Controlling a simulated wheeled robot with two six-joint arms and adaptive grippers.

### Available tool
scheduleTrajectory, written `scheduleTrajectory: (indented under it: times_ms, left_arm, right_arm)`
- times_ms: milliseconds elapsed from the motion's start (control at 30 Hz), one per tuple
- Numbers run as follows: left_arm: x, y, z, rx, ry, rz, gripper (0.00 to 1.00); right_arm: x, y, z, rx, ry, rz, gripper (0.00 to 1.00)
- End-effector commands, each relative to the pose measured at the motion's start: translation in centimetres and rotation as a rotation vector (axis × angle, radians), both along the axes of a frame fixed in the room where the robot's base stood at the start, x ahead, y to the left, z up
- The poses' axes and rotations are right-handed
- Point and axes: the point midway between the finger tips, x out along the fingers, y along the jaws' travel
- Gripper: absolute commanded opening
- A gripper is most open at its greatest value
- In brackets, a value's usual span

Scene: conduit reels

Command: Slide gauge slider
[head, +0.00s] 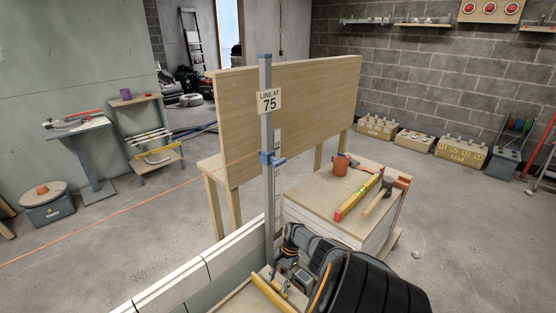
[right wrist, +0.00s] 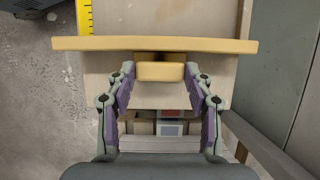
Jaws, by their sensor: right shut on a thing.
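In the right wrist view a yellow crossbar (right wrist: 220,45) with a short yellow block (right wrist: 160,71) on its near side lies across a pale board (right wrist: 110,75). A yellow marked scale strip (right wrist: 85,15) shows beyond it at the left. My right gripper (right wrist: 160,76) is shut on the block. In the head view the gripper (head: 282,283) is low at the centre, beside the yellow bar (head: 268,294), partly hidden by my arm. A grey upright post stands just behind it, with a blue slider (head: 268,158) and a "LINE AT 75" sign (head: 269,101). My left gripper is out of view.
An orange string (head: 120,216) runs left from the post. A white block wall (head: 195,270) stands at the front left. A tall wood panel (head: 310,100) is behind.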

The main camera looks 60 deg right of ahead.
Motion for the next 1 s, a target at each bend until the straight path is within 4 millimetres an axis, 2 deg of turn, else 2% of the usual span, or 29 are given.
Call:
scheduleTrajectory:
  times_ms: [33,200,567,733,1000]
  left_arm:
    - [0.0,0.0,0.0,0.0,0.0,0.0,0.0]
    - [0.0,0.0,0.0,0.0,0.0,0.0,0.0]
    - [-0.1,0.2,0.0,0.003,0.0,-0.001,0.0]
    - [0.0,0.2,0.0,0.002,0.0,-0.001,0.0]
    - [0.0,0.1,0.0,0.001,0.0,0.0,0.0]
  right_arm:
    - [-0.2,-0.5,0.1,-0.012,0.003,0.0,0.55]
    - [-0.2,-0.4,0.1,-0.009,0.002,0.0,0.75]
    - [-0.1,-0.5,0.4,-0.008,0.001,0.001,0.75]
    - [-0.6,-1.5,2.8,-0.012,0.004,0.006,0.75]
    - [-1.3,-3.9,8.8,-0.012,0.006,0.003,0.75]
